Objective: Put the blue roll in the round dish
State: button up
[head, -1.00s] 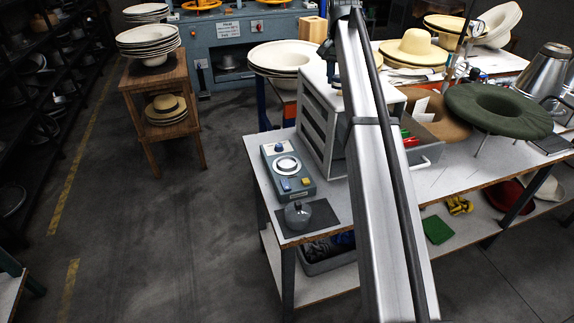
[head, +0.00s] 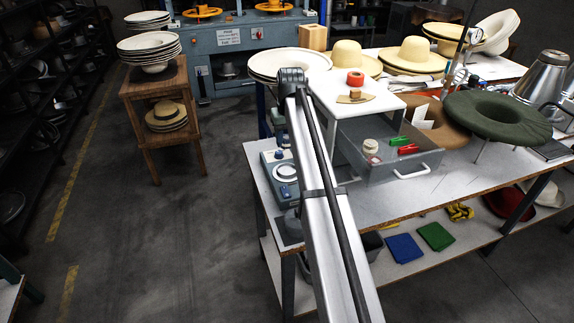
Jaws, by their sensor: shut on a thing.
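My gripper (head: 281,146) hangs down behind my arm, above the grey-blue device at the left end of the bench. It looks shut on the blue roll (head: 281,154), which shows only as a small dark blue patch at the fingertips. The round dish (head: 286,171), pale and shallow, sits on top of the device, just below the roll. The roll appears apart from the dish, but the exact gap is hard to tell. My arm hides part of the right side.
A white cabinet (head: 326,92) beside it carries a red roll (head: 355,78). Its open drawer (head: 410,165) holds red, green and pale items. A dark mat (head: 289,232) lies at the bench's front left, partly behind my arm. A green felt hat (head: 497,115) stands right.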

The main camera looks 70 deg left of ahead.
aim_at(288, 140)
jog(key=shift+f, duration=4.4)
jog(key=shift+f, duration=0.55)
jog(key=o, duration=1)
jog(key=shift+o, duration=0.2)
jog(key=r, duration=0.4)
jog(key=d+r, duration=0.1)
jog(key=r, duration=0.8)
jog(key=shift+d, duration=0.4)
